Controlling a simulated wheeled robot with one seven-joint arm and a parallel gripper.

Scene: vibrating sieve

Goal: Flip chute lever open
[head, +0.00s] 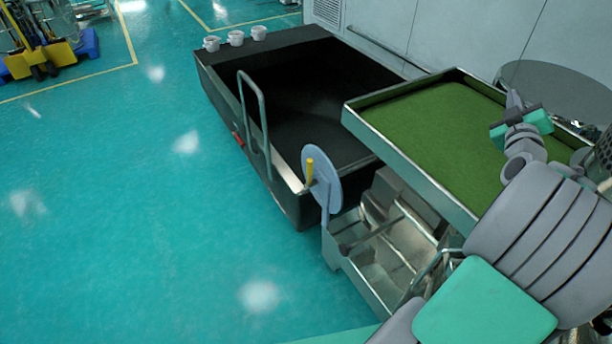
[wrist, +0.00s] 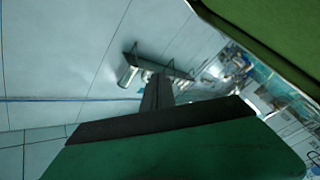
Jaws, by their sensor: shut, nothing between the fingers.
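The likely chute lever is a short yellow handle (head: 310,171) on a round light-grey plate (head: 325,178). It stands roughly upright at the near corner of the sieve frame, beside the black bin. My gripper (head: 513,98) is shut and empty, above the right part of the green-filled sieve tray (head: 412,166), well to the right of the lever and apart from it. In the wrist view its dark fingers (wrist: 158,90) are together and point toward the wall. The lever does not show in the wrist view.
A large black bin (head: 222,82) with a grey rail handle (head: 262,110) stands left of the tray. Several white cups (head: 236,38) sit on its far edge. Metal chute parts (head: 385,245) lie below the tray. The teal floor (head: 120,220) at left is clear.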

